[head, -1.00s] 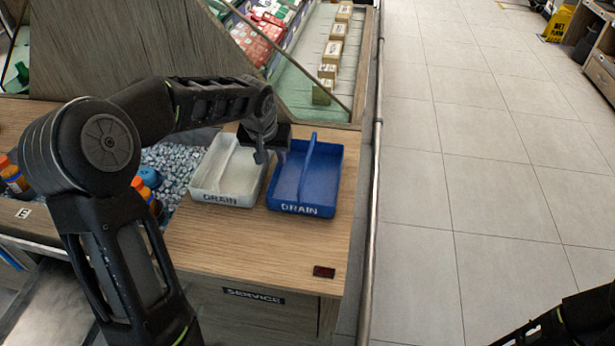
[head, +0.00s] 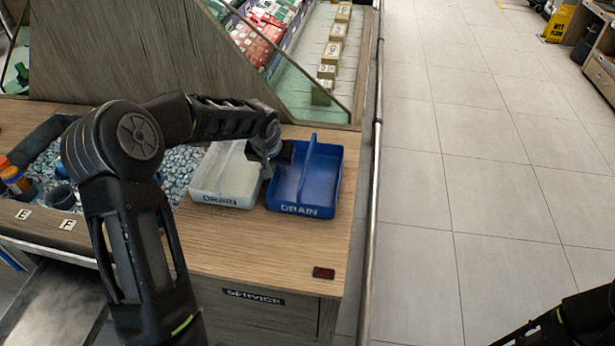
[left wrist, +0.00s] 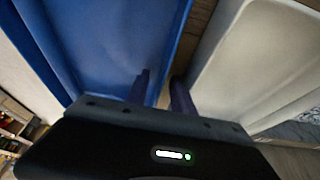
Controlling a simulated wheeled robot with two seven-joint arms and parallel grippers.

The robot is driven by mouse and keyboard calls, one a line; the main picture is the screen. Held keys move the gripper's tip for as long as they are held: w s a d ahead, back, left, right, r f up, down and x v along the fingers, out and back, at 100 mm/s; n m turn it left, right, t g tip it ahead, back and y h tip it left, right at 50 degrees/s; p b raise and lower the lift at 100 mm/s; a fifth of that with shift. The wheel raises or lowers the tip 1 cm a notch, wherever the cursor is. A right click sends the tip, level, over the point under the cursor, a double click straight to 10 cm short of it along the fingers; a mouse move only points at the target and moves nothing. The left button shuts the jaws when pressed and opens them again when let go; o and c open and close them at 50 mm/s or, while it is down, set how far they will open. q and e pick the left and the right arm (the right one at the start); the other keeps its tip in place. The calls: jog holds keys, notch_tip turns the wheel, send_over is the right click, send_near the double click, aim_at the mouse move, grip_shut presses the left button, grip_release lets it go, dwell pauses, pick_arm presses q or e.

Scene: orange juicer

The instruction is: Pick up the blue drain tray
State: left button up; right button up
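The blue drain tray (head: 322,182) sits on the wooden counter, with an upright blue divider or handle and "DRAIN" on its front. Its blue inside fills the left of the left wrist view (left wrist: 100,50). My left gripper (head: 268,172) is low at the tray's left side, beside the white drain tray (head: 226,180). In the left wrist view its two fingers (left wrist: 161,92) are a little apart, one over the blue tray and one by the gap between the trays. Contact with the blue wall cannot be made out. My right gripper is out of view.
The white tray stands close left of the blue one. Left of it are a bin of pebble-like bits (head: 183,165) and orange-capped bottles (head: 17,182). A metal rail (head: 372,200) runs right of the counter. The counter front (head: 270,240) is mostly clear.

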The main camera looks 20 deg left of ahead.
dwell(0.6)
pick_arm(q)
grip_shut()
dwell(1.2)
